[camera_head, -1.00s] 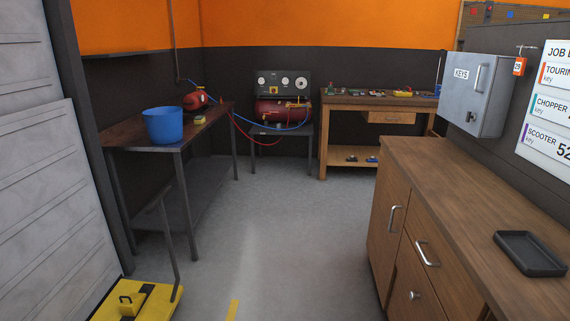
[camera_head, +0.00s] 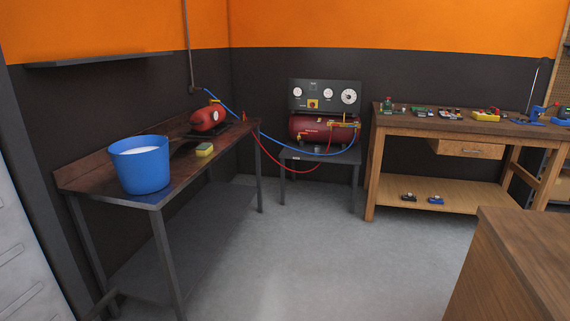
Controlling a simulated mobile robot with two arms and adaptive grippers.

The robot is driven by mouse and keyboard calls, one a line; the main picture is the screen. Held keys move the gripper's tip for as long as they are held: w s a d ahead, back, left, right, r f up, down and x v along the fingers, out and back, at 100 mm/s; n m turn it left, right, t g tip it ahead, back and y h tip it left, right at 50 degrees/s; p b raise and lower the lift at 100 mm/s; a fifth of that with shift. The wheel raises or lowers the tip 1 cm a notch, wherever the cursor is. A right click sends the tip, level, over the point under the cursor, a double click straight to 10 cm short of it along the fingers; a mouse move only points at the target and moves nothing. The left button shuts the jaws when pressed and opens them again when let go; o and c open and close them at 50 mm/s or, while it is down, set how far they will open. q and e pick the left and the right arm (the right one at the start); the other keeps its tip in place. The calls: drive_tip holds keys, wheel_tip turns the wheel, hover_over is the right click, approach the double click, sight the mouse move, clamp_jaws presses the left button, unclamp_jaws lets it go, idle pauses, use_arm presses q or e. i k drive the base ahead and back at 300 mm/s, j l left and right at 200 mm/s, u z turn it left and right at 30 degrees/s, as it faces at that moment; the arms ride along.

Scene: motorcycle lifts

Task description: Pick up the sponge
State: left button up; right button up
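The sponge (camera_head: 204,150) is small, yellow with a green side, and lies on the dark top of the left bench (camera_head: 176,186). It sits to the right of a blue bucket (camera_head: 141,168) and in front of a small red tank (camera_head: 208,118). Neither of my grippers shows in the head view.
A compressor (camera_head: 322,128) with gauges stands on a low table at the back, with red and blue hoses reaching the left bench. A wooden workbench (camera_head: 455,130) holds several tools. A wooden cabinet (camera_head: 515,250) is at the lower right. The grey floor (camera_head: 350,250) between is clear.

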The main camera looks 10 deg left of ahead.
sight(204, 150)
drive_tip(key=i+u, duration=0.15)
drive_tip(key=i, duration=0.4)
drive_tip(key=i+u, duration=0.15)
drive_tip(key=i, duration=0.4)
drive_tip(key=i+l+u, duration=0.15)
drive_tip(key=i, duration=0.4)
drive_tip(key=i+l+u, duration=0.2)
drive_tip(key=i, duration=0.3)
drive_tip(key=j, duration=0.1)
